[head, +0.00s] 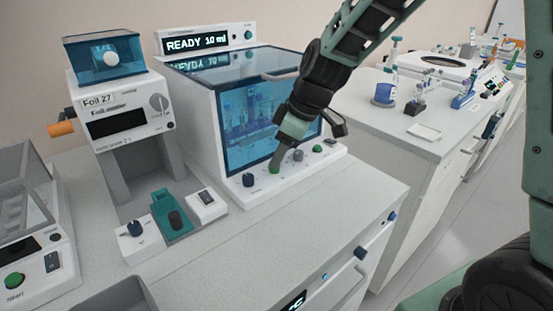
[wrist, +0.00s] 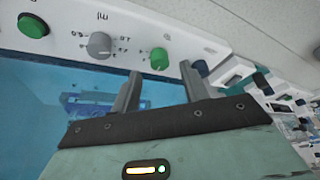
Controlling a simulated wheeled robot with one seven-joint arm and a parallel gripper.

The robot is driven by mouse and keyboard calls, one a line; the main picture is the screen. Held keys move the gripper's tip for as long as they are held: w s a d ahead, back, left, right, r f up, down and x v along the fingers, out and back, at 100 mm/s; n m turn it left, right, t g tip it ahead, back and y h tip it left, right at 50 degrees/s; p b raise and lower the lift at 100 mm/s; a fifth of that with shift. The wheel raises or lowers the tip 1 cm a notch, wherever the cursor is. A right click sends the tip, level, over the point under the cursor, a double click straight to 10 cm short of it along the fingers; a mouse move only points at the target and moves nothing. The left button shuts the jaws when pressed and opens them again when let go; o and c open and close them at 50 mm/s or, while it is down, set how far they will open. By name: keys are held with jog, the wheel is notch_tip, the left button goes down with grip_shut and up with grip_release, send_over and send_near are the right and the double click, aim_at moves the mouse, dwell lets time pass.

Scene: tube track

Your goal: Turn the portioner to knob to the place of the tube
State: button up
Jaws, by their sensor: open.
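The portioner (head: 262,118) is the white cabinet with a blue glass front. Its front panel carries a dark blue knob (head: 249,179), a green knob (head: 275,168), a grey knob (head: 298,155) and a green button (head: 318,148). In the wrist view the green knob (wrist: 160,58) lies just beyond and between my fingertips, and the grey knob (wrist: 98,45) with its ml scale is to the left. My gripper (wrist: 161,74) is open and empty, pointing down at the panel by the green knob. Contact cannot be told. Which knob is labelled "to" is not readable.
The display (head: 196,44) reads READY 10 ml. A foil machine (head: 120,115) stands left of the portioner, with a teal tube holder (head: 170,215) in front. Bare counter (head: 290,220) lies before the panel. Another bench (head: 410,150) with glassware is at right.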

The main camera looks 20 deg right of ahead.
jog(key=shift+x, duration=1.5)
grip_shut()
